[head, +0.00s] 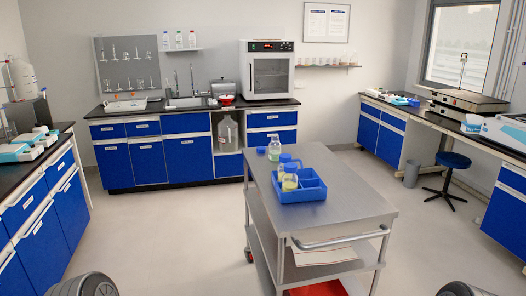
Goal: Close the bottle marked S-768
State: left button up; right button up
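A clear bottle (274,151) with a pale green label stands upright at the far end of the steel cart's top; I see no blue cap on it. A small blue cap-like piece (261,150) lies on the cart just left of it. Two bottles with blue caps and yellowish contents, a front one (290,183) and one partly hidden behind it (284,158), stand at the left of a blue divided tray (302,196). The writing on the labels is too small to read, so I cannot tell which is S-768. Neither gripper is in view.
The steel cart (345,207) stands in the middle of the room, its handle (341,242) toward me. Blue-fronted counters line the left, back and right walls. A stool (453,161) and a grey bin (411,173) stand at right. The floor left of the cart is clear.

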aim_at(275, 148)
jog(key=u, duration=0.85)
jog(key=i, duration=4.95)
jog(key=j+z, duration=0.2)
jog(key=z, duration=3.8)
